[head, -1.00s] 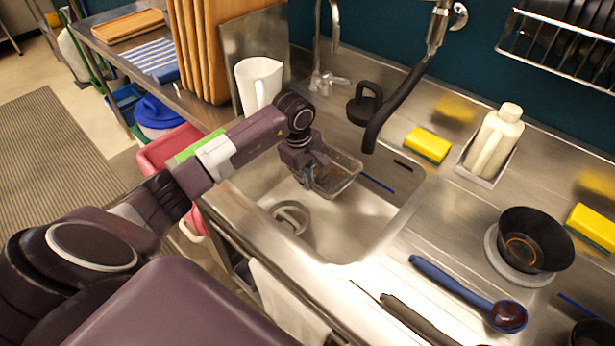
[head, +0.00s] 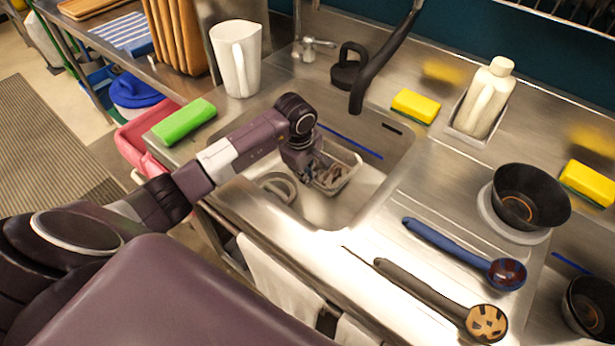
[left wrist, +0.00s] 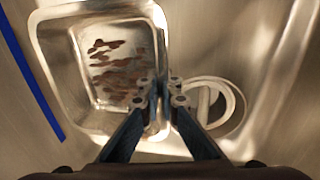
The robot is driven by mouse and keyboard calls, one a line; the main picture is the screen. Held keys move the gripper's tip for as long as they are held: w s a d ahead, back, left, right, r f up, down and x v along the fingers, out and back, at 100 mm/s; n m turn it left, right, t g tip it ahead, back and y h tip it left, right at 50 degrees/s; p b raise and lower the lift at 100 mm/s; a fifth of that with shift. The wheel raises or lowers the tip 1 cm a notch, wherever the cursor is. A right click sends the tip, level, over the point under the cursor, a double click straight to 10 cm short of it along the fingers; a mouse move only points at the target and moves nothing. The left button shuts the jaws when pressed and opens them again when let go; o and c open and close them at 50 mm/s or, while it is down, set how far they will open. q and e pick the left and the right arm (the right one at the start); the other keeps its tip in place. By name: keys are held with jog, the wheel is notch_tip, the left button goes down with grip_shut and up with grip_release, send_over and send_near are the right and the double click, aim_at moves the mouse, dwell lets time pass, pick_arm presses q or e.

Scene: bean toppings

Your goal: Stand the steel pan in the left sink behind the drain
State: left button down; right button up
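The steel pan (head: 345,181) is a small rectangular pan with brown residue inside. It is in the left sink (head: 385,152), open side up, right of the round drain (head: 277,187) in the head view. My left gripper (head: 303,172) reaches down at the pan's left side. In the left wrist view, the gripper's fingers (left wrist: 164,98) are close together on either side of the pan's wall (left wrist: 155,60), with the drain (left wrist: 218,103) just right of them. Whether the pan's base touches the sink floor is unclear. My right gripper is out of view.
A white pitcher (head: 237,60), green sponge (head: 184,121) and black stopper (head: 349,69) are around the sink's rim. A black hose (head: 385,57) hangs behind it. Right of it are a yellow sponge (head: 415,106), bottle (head: 484,98), black bowl (head: 530,196) and ladles (head: 450,252).

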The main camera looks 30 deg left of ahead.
pick_arm(q)
jog(key=c, duration=2.6)
grip_release()
jog(key=shift+c, duration=0.2)
jog(key=o, duration=0.5)
jog(key=shift+o, duration=0.3)
notch_tip(320, 180, up, 8)
jog(key=s, duration=0.1)
jog(key=shift+s, duration=0.15)
